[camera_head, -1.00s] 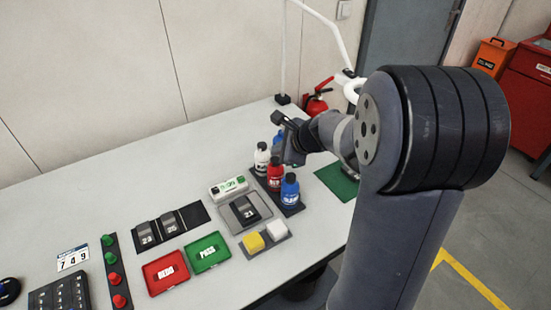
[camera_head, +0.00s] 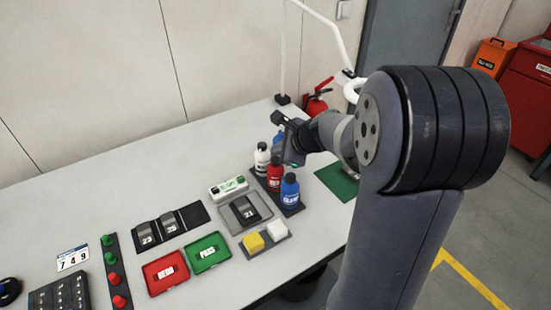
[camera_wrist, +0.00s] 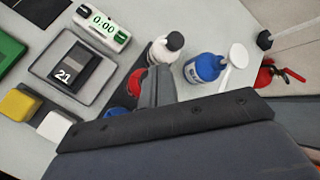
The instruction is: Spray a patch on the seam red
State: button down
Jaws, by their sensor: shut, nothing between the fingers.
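The red bottle (camera_head: 274,175) stands in a dark rack, between a white bottle (camera_head: 262,159) and a front blue bottle (camera_head: 290,189). Another blue bottle (camera_head: 277,143) stands behind, partly hidden by my gripper (camera_head: 291,146). My gripper is shut and empty, just above and right of the rack. In the wrist view my gripper (camera_wrist: 158,80) covers most of the red bottle (camera_wrist: 135,83). The rear blue bottle (camera_wrist: 205,68) lies right of the fingers there. The plate marked 21 (camera_head: 245,209), perhaps the seam piece, lies on a grey tray (camera_head: 264,208); no red patch shows on it.
A timer reading 0:00 (camera_wrist: 102,24) stands behind the tray. Yellow (camera_head: 254,242) and white (camera_head: 277,230) blocks sit in front. Red (camera_head: 166,272) and green (camera_head: 208,252) bins, plates 23 and 25, and buttons lie left. A green mat (camera_head: 337,181) lies right. The back-left table is clear.

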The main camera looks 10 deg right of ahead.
jog(key=shift+f, duration=0.15)
jog(key=shift+f+b, duration=0.3)
jog(key=shift+b, duration=0.1)
jog(key=shift+f+b, duration=0.45)
jog(key=shift+f, duration=0.05)
dwell(0.7)
jog(key=shift+r, duration=0.1)
jog(key=shift+r+p, duration=0.8)
notch_tip(320, 180, up, 5)
jog(key=p, duration=0.4)
jog(key=shift+r+p, duration=0.1)
jog(key=shift+p, duration=0.25)
dwell(2.3)
